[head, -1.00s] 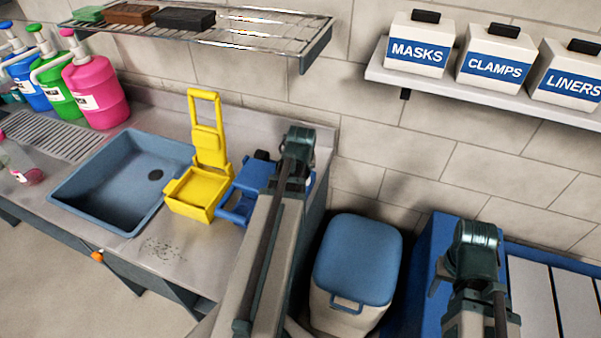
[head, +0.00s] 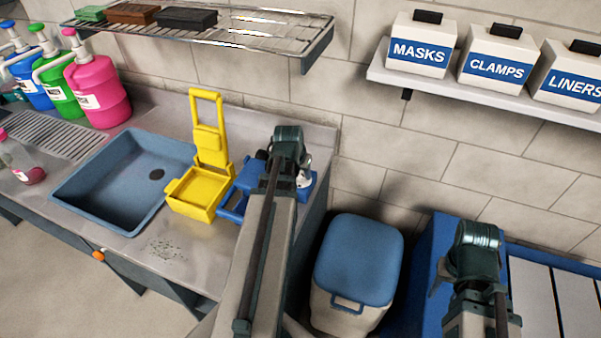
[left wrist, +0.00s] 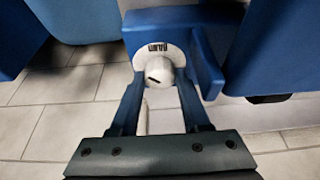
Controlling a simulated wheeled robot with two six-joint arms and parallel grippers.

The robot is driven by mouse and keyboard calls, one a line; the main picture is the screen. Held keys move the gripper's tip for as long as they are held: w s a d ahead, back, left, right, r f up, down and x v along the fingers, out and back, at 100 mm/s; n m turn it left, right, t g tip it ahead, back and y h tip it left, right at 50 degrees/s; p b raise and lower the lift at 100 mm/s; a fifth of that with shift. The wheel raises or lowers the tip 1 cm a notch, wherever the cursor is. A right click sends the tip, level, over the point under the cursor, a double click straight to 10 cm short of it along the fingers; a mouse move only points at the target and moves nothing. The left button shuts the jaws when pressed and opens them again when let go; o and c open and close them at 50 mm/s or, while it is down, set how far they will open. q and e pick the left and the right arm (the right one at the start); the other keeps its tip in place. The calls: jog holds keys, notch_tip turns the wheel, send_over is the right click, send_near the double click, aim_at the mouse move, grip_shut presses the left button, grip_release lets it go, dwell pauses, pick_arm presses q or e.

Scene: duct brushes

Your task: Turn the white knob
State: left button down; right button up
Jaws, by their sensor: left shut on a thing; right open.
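The white knob (left wrist: 158,76) shows in the left wrist view, round with a dark mark on its face. It sits on a blue body (left wrist: 203,55) beneath a pale plate with dark markings. My left gripper (left wrist: 160,82) has one finger on each side of the knob and is shut on it. In the head view my left gripper (head: 288,150) is over the blue unit (head: 240,192) at the counter's right end, and the wrist hides most of the contact. My right gripper (head: 474,255) is low at the right, open, its fingers mostly hidden by the arm.
A yellow wringer-like holder (head: 200,187) stands directly left of the blue unit, beside the sink (head: 110,195). A wire shelf (head: 265,28) hangs above. A blue-lidded bin (head: 358,260) stands between my arms. Labelled boxes sit on a wall shelf (head: 460,92).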

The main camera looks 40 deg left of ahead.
pick_arm(q)
jog(key=shift+c, duration=1.8)
grip_release()
